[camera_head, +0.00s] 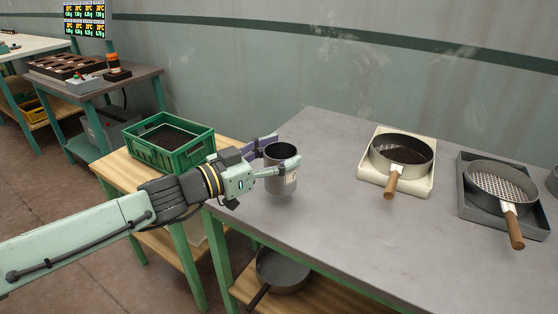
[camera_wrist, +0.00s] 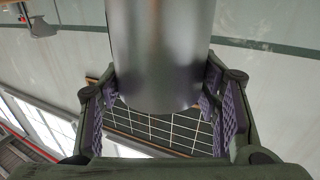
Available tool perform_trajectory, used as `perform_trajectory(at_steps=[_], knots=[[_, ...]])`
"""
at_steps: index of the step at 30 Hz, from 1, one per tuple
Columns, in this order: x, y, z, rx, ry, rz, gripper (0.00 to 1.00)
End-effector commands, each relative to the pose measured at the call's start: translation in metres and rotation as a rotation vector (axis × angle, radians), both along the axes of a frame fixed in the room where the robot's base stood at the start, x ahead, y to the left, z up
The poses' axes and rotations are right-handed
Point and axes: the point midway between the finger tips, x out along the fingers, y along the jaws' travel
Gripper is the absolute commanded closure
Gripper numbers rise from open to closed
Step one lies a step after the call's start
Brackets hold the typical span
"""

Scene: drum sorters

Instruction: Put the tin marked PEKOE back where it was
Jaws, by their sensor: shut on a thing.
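A grey metal tin (camera_head: 281,181) with an open top and a dark inside is in the head view, at the left end of the grey table. It is upright. My gripper (camera_head: 280,155) is shut around the tin's sides, reaching in from the left. In the wrist view the tin (camera_wrist: 160,50) sits between the two purple-padded fingers. I cannot tell for sure whether its base touches the table. The inside bottom of the tin is hidden.
The grey table (camera_head: 330,220) has free room in its middle. A pan sieve with dark leaf (camera_head: 403,150) stands on a cream tray, and an empty-looking sieve (camera_head: 500,182) on a grey tray. A green crate (camera_head: 168,160) stands on the wooden bench at left. A dark pan (camera_head: 283,275) sits below.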

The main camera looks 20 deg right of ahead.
Motion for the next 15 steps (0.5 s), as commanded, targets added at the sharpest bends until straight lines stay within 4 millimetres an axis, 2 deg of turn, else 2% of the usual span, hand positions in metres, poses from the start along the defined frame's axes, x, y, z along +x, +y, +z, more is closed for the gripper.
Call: perform_trajectory(at_steps=[3, 6, 15], knots=[[0.016, -0.008, -0.001, -0.001, 0.0, -0.001, 0.74], [0.021, -0.01, -0.003, -0.001, 0.001, 0.0, 0.74], [0.021, -0.011, -0.036, -0.001, 0.002, 0.0, 0.74]])
